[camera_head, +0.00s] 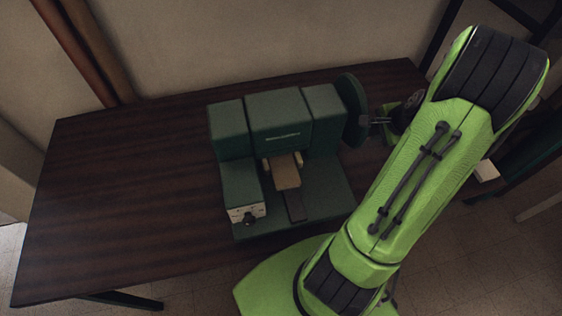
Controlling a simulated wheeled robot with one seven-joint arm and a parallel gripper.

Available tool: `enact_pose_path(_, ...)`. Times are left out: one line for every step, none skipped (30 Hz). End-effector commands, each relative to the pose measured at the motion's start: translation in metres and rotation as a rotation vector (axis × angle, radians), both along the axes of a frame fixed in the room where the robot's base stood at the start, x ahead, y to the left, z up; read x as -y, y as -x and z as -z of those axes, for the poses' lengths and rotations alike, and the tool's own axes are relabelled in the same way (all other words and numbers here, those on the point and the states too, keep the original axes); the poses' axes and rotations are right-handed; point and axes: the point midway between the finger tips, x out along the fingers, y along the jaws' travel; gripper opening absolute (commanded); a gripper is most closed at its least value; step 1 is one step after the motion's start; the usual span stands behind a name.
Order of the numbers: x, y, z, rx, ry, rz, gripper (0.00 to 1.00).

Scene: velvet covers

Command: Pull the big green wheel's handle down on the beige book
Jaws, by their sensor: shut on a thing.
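A dark green machine (235,130) stands on the table. The big green wheel (354,108) is on its right side, seen nearly edge-on. The wheel's handle (379,120) sticks out to the right. My gripper (388,120) is at the handle and shut on it; my arm partly hides the gripper, and the fingertips are small and dark. The beige book (286,172) lies in the middle opening of the machine, under its upper block. How close the press part is to the book is hard to see.
The dark wooden table (120,190) is bare to the left of the machine. A small panel with a black knob (249,217) is at the machine's front left. My arm covers the table's right side. A wall stands behind the table.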

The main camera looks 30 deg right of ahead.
Motion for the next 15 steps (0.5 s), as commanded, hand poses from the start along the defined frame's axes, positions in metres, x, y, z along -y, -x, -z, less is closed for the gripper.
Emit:
enact_pose_path(0.0,0.001,0.0,-0.003,-0.002,0.002,0.06)
enact_pose_path(0.0,0.001,0.0,-0.003,-0.002,0.002,0.06)
enact_pose_path(0.0,0.001,0.0,-0.003,-0.002,0.002,0.06)
enact_pose_path(0.0,0.001,0.0,-0.003,-0.002,0.002,0.06)
enact_pose_path(0.0,0.001,0.001,-0.003,-0.002,0.002,0.06)
enact_pose_path(0.0,0.001,0.003,-0.003,-0.002,0.002,0.06)
enact_pose_path(0.0,0.001,0.005,-0.003,-0.002,0.002,0.06)
enact_pose_path(0.0,0.0,0.007,-0.003,-0.002,0.002,0.06)
enact_pose_path(0.0,0.0,0.01,-0.003,-0.002,0.002,0.06)
enact_pose_path(0.0,0.0,0.012,-0.004,-0.002,0.002,0.06)
enact_pose_path(0.0,0.0,0.013,-0.004,-0.002,0.003,0.06)
enact_pose_path(0.0,0.0,0.014,-0.004,-0.002,0.003,0.06)
enact_pose_path(0.0,0.0,0.014,-0.004,-0.002,0.003,0.06)
enact_pose_path(0.0,0.0,0.013,-0.004,-0.002,0.003,0.06)
enact_pose_path(0.0,0.0,0.013,-0.004,-0.002,0.003,0.06)
